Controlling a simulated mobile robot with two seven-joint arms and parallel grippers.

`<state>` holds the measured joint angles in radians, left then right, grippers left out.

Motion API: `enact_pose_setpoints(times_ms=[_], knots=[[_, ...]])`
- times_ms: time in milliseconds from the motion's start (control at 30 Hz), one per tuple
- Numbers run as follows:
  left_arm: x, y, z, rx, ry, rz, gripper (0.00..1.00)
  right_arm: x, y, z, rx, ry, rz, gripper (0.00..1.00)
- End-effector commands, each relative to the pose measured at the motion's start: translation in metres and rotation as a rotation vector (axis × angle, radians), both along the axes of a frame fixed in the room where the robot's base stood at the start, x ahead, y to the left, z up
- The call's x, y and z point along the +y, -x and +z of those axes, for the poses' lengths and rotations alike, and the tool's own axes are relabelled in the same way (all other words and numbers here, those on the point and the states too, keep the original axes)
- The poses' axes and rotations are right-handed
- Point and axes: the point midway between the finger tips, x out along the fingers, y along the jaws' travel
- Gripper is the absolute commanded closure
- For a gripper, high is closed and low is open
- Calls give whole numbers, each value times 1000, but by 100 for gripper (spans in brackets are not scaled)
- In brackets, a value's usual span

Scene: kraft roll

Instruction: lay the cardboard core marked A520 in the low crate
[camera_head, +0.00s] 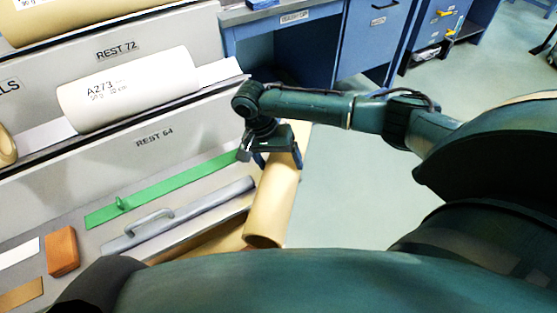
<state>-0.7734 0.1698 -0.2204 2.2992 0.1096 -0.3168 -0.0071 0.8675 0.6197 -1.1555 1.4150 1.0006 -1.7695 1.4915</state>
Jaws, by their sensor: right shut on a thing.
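My right gripper (274,152) is shut on a tan cardboard cylinder (271,208) near its far end. The cylinder slants from the gripper down toward me, at the right edge of the bench. No marking can be read on it, so I cannot tell whether it is the A520 core. A brown surface (212,240) shows beside the cylinder, largely hidden by my body; I cannot tell whether it belongs to the low crate. My left gripper is not in view.
A white roll marked A273 (130,88) lies on the rest behind. A green strip (165,187), a grey bar with a handle (180,216) and an orange-brown block (62,251) lie on the bench. Blue desks (355,50) stand behind. The floor (355,185) at right is clear.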

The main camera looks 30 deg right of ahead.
Motion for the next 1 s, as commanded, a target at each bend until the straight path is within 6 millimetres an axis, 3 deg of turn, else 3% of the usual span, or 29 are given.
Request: enact_pose_setpoints(times_ms=[233, 267, 467, 767, 1000], knots=[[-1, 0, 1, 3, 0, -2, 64, 1, -1, -1, -1, -1, 0, 63], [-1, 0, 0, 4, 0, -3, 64, 1, 0, -2, 0, -1, 0, 16], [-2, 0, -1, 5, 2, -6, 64, 0, 0, -2, -1, -1, 0, 0], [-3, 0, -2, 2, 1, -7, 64, 0, -1, 2, -2, -1, 0, 0], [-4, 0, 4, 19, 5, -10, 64, 10, -11, 43, -5, -4, 1, 0]])
